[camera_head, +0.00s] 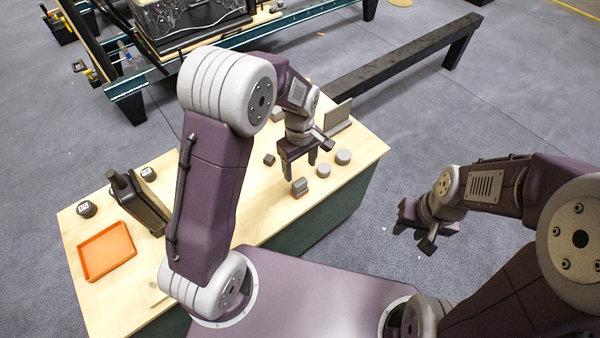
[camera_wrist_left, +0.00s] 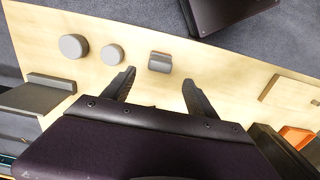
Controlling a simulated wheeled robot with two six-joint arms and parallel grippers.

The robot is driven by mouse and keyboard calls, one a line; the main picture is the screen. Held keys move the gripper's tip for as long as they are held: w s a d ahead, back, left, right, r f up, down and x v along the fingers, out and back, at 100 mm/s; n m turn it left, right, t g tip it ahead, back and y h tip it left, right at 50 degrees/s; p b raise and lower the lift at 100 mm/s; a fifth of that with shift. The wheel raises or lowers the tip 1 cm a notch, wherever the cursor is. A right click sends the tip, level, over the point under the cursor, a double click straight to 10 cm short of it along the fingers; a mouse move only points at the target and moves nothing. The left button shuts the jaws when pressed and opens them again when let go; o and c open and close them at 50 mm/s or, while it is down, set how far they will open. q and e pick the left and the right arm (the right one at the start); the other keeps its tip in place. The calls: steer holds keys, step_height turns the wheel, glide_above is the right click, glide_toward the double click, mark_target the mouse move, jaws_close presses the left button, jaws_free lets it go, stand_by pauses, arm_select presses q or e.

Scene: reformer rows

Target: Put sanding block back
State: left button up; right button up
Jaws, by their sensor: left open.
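A small grey block with a reddish lower part, which looks like the sanding block (camera_head: 300,187), sits on the light wooden bench top (camera_head: 262,222) near its front edge. The block also shows in the left wrist view (camera_wrist_left: 160,62), just beyond the fingertips and between their lines. My left gripper (camera_head: 301,170) is open and empty, pointing down above the bench, right by the block. Its two spread fingers show in the wrist view (camera_wrist_left: 160,78). My right gripper (camera_head: 414,238) hangs over the floor, right of the bench, with its fingers apart and nothing between them.
Two round grey pieces (camera_head: 323,170) (camera_head: 343,157) stand right of the block. A small dark cube (camera_head: 269,159) and a grey upright plate (camera_head: 337,116) are behind. An orange tray (camera_head: 82,253) and a dark holder (camera_head: 140,203) are at the left.

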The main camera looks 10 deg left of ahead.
arm_select(q)
steer(key=shift+r, duration=0.4)
steer(key=shift+s+a+r, duration=0.1)
steer(key=shift+s+a, duration=0.05)
steer(key=shift+s, duration=0.1)
steer(key=s+a+m, duration=0.2)
steer(key=s+m, duration=0.3)
steer(key=s, duration=0.1)
steer(key=s+a+r+m+t, duration=0.1)
steer(key=s+a+m, duration=0.2)
steer(key=s+m, duration=0.2)
steer(key=shift+s+a+r, duration=0.2)
steer(key=shift+s+a, duration=0.05)
steer(key=shift+s, duration=0.55)
